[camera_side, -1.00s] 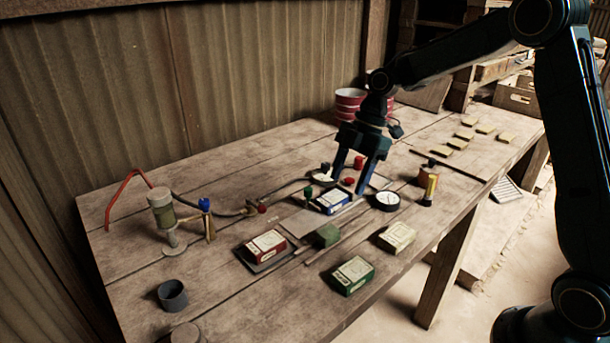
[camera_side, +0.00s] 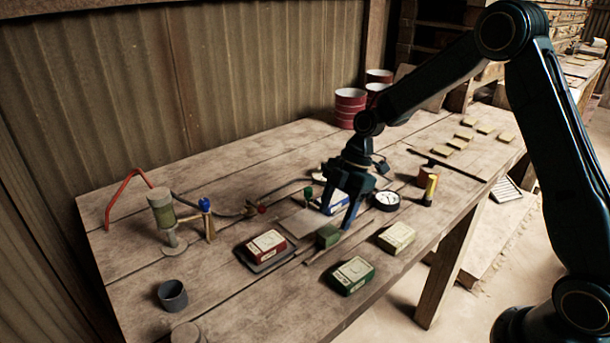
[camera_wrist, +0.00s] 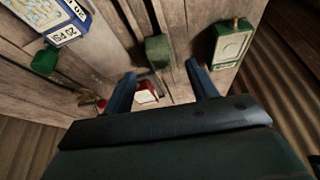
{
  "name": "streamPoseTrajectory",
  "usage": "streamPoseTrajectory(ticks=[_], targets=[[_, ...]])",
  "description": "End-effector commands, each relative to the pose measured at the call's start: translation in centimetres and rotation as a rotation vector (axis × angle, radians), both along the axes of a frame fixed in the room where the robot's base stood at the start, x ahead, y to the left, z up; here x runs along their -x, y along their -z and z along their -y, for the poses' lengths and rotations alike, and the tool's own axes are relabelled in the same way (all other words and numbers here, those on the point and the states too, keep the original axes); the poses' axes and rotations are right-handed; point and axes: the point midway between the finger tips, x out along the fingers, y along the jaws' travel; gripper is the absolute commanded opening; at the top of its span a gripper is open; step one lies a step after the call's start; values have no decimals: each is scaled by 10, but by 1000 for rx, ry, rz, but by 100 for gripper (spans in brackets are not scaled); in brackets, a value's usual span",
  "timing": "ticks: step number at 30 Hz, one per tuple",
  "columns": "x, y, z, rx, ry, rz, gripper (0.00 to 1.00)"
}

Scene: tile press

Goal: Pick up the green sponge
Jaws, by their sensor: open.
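The green sponge (camera_side: 327,236) is a small plain green block lying on the wooden table among several boxes. It also shows in the wrist view (camera_wrist: 158,51), just past the fingertips and roughly between their lines. My gripper (camera_side: 338,215) is open and empty, pointing down, close above and slightly behind the sponge in the side view. Its two blue fingers (camera_wrist: 161,72) show apart in the wrist view. No contact with the sponge is visible.
A green labelled box (camera_side: 351,276), a red box (camera_side: 266,246) and a pale box (camera_side: 396,238) lie around the sponge. A blue box (camera_side: 334,200) is partly hidden behind my gripper. A round gauge (camera_side: 386,200) and a yellow item (camera_side: 430,190) stand to the right.

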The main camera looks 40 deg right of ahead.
Motion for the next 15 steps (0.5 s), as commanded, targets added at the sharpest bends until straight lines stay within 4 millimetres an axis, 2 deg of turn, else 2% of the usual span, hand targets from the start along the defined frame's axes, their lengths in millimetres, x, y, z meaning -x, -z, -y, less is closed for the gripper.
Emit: streamPoseTrajectory(ticks=[8, 15], targets=[[0, 6, -2, -1, 0, -1, 58], [0, 31, -10, 0, -1, -3, 58]])
